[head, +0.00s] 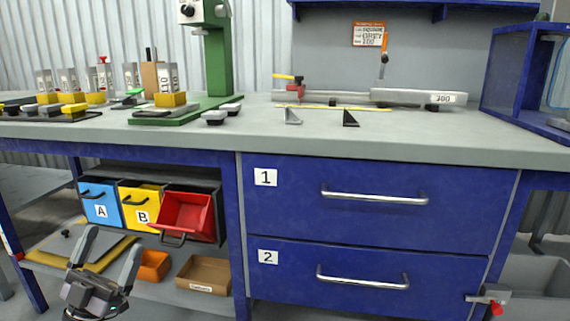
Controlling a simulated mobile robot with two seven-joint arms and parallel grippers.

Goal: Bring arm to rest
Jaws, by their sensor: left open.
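My left gripper (106,262) is at the lower left of the head view, low in front of the workbench's shelf. Its two grey fingers point up and stand apart, with nothing seen between them. Behind it are a grey and yellow flat board on the lower shelf and the bins above. My right gripper does not show in the head view.
The grey workbench top (320,133) runs across the view. Blue drawers 1 (375,205) and 2 (350,285) look shut. The red bin (187,212) is tilted out beside the yellow B bin (140,207) and blue A bin (100,204). An orange tray (154,266) sits low.

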